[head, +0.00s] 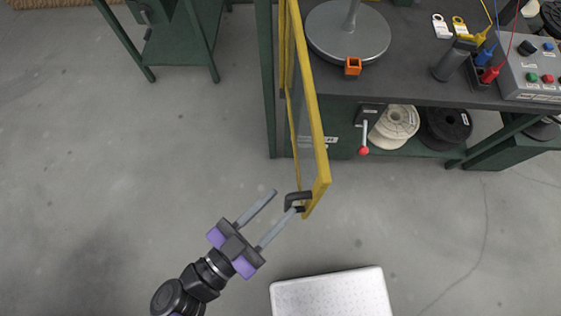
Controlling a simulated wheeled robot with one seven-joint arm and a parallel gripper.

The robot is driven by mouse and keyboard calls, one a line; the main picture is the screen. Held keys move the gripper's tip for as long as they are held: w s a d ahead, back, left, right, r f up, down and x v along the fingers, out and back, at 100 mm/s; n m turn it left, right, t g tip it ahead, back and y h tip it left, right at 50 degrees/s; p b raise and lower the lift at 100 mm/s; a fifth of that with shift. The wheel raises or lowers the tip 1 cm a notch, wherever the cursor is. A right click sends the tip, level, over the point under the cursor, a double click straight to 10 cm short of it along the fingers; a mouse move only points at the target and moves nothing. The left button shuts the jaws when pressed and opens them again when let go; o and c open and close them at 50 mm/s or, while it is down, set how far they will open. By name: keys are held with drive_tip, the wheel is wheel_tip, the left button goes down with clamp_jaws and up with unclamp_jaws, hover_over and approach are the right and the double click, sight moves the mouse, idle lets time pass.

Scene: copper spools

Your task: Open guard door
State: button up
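The guard door (317,130) is a yellow frame that stands out from the front of the dark workbench, seen nearly edge-on, so it is swung open at least partly. Its black handle (293,198) is at the near end, low on the left face. My gripper (284,203) is open, with its two grey fingers spread apart. The right finger's tip is at or just beside the handle; I cannot tell whether it touches. The left finger's tip is free, to the left of the handle. Nothing is held between the fingers.
The workbench (420,85) carries a grey turntable (345,45), an orange block (353,66) and a control box (535,72). A red-knobbed lever (364,140) and spools (395,125) are below. A white perforated platform (335,295) lies on the floor.

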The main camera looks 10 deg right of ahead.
drive_tip(key=b+v, duration=0.1)
drive_tip(key=v, duration=0.5)
idle(0.5)
